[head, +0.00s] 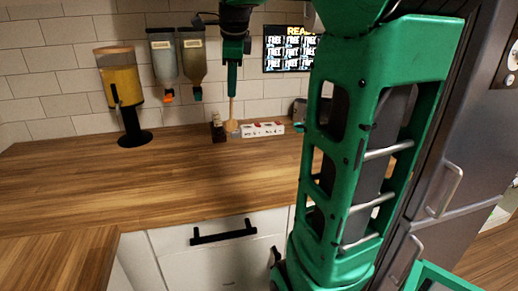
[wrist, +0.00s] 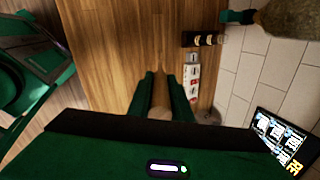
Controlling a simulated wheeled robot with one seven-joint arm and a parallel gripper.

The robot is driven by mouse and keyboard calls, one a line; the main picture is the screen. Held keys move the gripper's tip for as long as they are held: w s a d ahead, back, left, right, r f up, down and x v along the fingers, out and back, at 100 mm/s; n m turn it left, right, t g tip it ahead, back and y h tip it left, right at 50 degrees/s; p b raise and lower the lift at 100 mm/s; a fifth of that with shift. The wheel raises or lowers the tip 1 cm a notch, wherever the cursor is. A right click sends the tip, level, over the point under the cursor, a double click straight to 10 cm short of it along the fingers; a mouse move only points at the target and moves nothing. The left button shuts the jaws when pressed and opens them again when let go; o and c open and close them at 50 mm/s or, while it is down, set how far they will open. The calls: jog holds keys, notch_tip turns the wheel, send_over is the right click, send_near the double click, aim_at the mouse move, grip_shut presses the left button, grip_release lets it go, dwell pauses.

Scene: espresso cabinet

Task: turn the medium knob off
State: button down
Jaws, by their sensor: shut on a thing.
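My gripper (head: 232,92) points down above the back of the wooden counter. It is shut on a tan wooden tool (head: 231,114), which hangs down toward the counter. In the wrist view the tool's rounded end (wrist: 159,113) shows between my two green fingers (wrist: 162,92). A low white unit (head: 262,129) with small red and dark marks lies just right of the tool; it also shows in the wrist view (wrist: 192,76), beside the fingers. The marks may be knobs, but they are too small to tell apart or to read a setting. Whether the tool touches anything is unclear.
Small dark bottles (head: 217,129) stand just left of the tool. A yellow dispenser (head: 121,80) stands at the left, and two wall dispensers (head: 178,60) hang behind. A menu screen (head: 290,48) is on the tiled wall. The counter's front (head: 180,180) is clear.

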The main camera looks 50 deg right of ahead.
jog(key=shift+d, duration=0.15)
jog(key=d+f, duration=1.1)
jog(key=shift+s+d, duration=0.15)
jog(key=shift+d, duration=0.15)
jog(key=c, duration=1.6)
grip_release()
jog(key=v, duration=1.2)
